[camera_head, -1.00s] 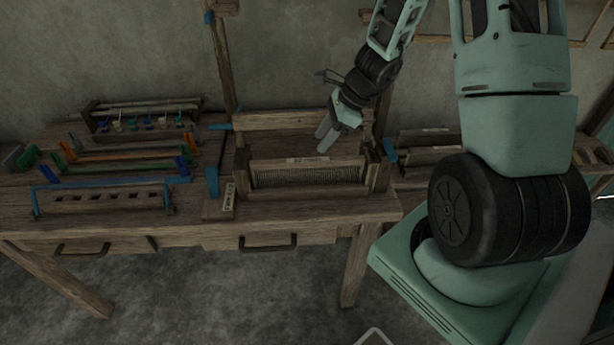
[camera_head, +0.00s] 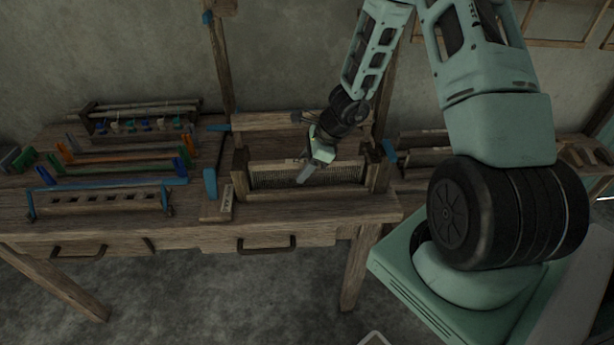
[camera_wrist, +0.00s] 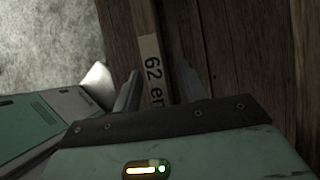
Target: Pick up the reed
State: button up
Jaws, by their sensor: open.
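The reed (camera_head: 270,178) is a wide comb of fine upright teeth, standing in the wooden loom frame (camera_head: 240,172) on the bench. My gripper (camera_head: 303,177) is in front of and over the reed's middle, hiding part of its top bar. In the wrist view my gripper (camera_wrist: 161,88) is open, with one finger on each side of a narrow strip bearing a white label (camera_wrist: 153,65) that partly reads "62 en". This appears to be the reed's top edge. I cannot tell whether the fingers touch it.
Several bars with blue, green and orange ends (camera_head: 125,160) lie on the bench at left, with a slotted blue-ended rack (camera_head: 100,200) in front. The bench front (camera_head: 330,208) is clear.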

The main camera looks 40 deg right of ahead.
grip_shut()
jog(key=shift+r, duration=0.1)
